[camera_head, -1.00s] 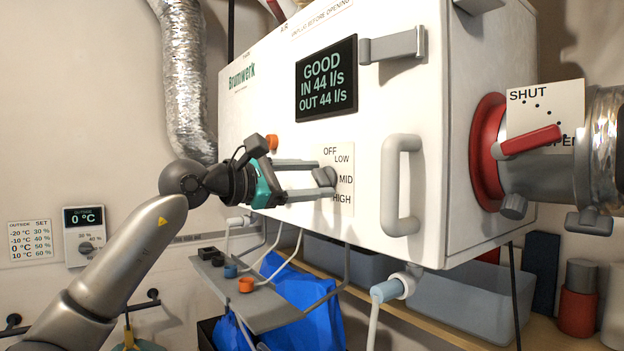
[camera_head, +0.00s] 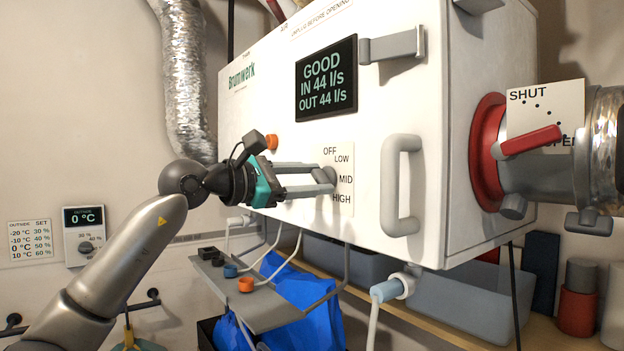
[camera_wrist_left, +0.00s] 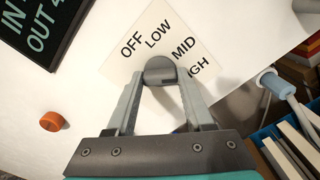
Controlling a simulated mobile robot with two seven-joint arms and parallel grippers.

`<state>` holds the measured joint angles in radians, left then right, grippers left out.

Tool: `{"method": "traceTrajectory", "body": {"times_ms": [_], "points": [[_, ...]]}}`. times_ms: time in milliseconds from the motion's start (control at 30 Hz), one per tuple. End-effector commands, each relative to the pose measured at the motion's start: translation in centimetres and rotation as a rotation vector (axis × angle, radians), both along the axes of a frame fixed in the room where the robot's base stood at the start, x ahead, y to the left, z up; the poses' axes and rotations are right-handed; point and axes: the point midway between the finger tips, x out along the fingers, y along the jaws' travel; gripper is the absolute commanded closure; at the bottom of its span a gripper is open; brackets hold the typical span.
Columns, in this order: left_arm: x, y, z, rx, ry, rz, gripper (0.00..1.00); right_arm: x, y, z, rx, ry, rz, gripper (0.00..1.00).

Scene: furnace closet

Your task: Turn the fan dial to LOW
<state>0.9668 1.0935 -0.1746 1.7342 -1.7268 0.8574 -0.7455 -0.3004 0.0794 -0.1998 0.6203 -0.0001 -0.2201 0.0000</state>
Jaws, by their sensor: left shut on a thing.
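The fan dial (camera_wrist_left: 160,70) is a grey knob on a white plate marked OFF, LOW, MID and HIGH. The plate (camera_head: 345,190) is on the front of the white ventilation unit (camera_head: 262,115). My left gripper (camera_head: 328,181) is shut on the dial, with one finger on each side of it. In the left wrist view the fingertips (camera_wrist_left: 160,78) meet the knob's sides. The dial's pointer is too hidden by the fingers to read its setting surely. The unit's display (camera_head: 327,79) reads GOOD, IN 44 l/s, OUT 44 l/s. My right gripper does not show.
A grey door handle (camera_head: 401,185) juts out just right of the dial plate. An orange knob (camera_head: 271,142) is to its left. Below are a small grey shelf (camera_head: 270,313) and hoses. A red lever (camera_head: 532,139) is on the duct at the right.

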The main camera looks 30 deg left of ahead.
Motion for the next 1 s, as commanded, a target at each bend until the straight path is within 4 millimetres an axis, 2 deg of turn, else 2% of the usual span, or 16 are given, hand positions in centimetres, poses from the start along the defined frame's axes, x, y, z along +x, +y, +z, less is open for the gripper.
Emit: {"method": "traceTrajectory", "body": {"times_ms": [1000], "points": [[-0.02,-0.01,0.04,-0.844,0.349,0.000,1.00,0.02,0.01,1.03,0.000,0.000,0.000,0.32]]}}
